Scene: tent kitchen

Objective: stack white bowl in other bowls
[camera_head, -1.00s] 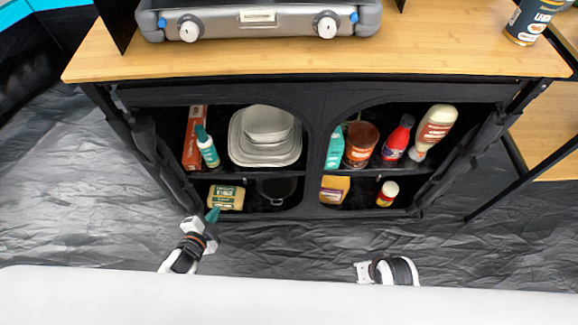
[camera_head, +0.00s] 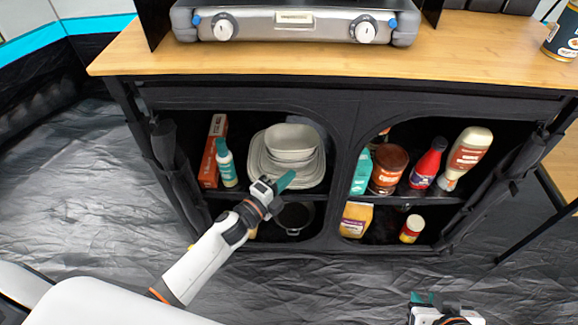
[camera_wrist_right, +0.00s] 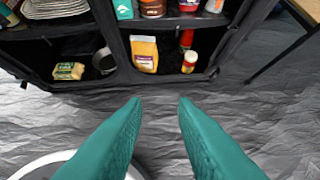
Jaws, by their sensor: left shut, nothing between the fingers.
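A stack of light grey-white bowls (camera_head: 291,141) sits on a stack of plates (camera_head: 315,172) on the upper left shelf of the black cabinet. I cannot tell the single bowls apart well. My left gripper (camera_head: 284,181) is shut and empty, with its teal fingertips in front of the plates and just below the bowls. My right gripper (camera_head: 436,298) is low at the front right, over the floor and away from the bowls. In the right wrist view its two teal fingers (camera_wrist_right: 160,102) stand apart with nothing between them.
A dark pan (camera_head: 294,216) is on the lower shelf. A central divider separates the right compartment with jars and bottles. A stove (camera_head: 295,20) is on the countertop.

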